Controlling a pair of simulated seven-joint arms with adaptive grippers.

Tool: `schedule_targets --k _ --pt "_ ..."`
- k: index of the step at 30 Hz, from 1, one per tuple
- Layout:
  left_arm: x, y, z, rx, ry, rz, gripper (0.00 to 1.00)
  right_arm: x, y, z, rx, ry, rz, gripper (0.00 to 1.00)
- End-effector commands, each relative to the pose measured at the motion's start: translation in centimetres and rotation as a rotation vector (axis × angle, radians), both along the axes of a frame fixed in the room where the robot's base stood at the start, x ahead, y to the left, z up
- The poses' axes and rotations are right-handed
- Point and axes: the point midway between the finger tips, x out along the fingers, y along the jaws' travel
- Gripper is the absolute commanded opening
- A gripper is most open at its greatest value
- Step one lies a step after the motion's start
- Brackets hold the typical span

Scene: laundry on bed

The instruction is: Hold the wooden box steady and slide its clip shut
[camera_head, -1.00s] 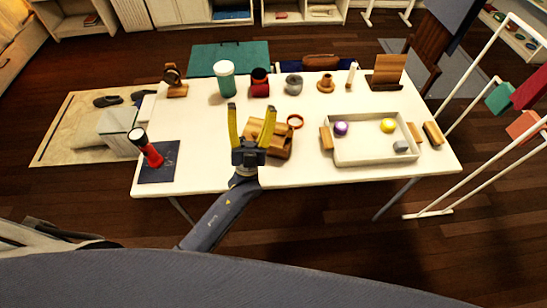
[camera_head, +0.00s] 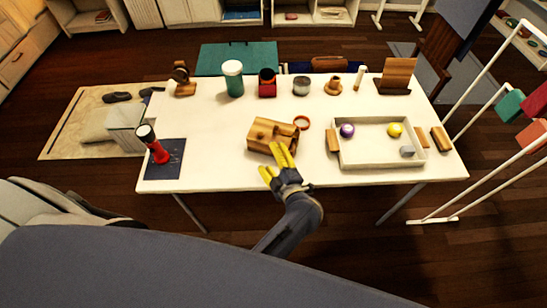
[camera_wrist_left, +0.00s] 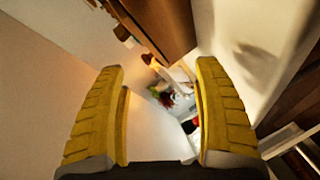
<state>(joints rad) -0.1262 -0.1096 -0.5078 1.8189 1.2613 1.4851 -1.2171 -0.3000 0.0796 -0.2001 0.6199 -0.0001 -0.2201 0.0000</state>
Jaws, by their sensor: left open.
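The wooden box (camera_head: 272,135) lies on the white table, left of the grey tray. It shows small knobs or slots on its top; I cannot make out its clip. My left gripper (camera_head: 276,163), with yellow fingers, is open and empty at the box's front edge, near its front right side. In the left wrist view the two yellow fingers (camera_wrist_left: 160,110) are apart with nothing between them. A brown wooden surface at the top of that view is probably the box (camera_wrist_left: 160,20). My right gripper is not in view.
A grey tray (camera_head: 378,163) holding a purple ball (camera_head: 347,130), a yellow ball (camera_head: 395,129) and a grey block stands to the right. An orange-rimmed ring (camera_head: 302,122) lies by the box. Cups line the back.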

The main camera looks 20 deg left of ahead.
Motion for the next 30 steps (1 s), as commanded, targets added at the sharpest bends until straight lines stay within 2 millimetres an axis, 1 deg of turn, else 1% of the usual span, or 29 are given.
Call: schedule_targets --k 12,18,24,30 --pt "3.5 3.1 -0.9 0.001 0.0 -0.001 0.68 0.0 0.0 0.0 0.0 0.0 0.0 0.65" --pt "4.8 4.2 -1.3 0.001 -0.001 0.0 0.68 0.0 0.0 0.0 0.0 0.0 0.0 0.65" --pt "5.2 4.7 -1.5 -0.001 0.001 0.0 0.68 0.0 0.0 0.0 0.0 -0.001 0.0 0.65" --pt "5.3 4.8 -1.5 -0.001 0.001 0.0 0.68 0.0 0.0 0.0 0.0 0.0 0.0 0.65"
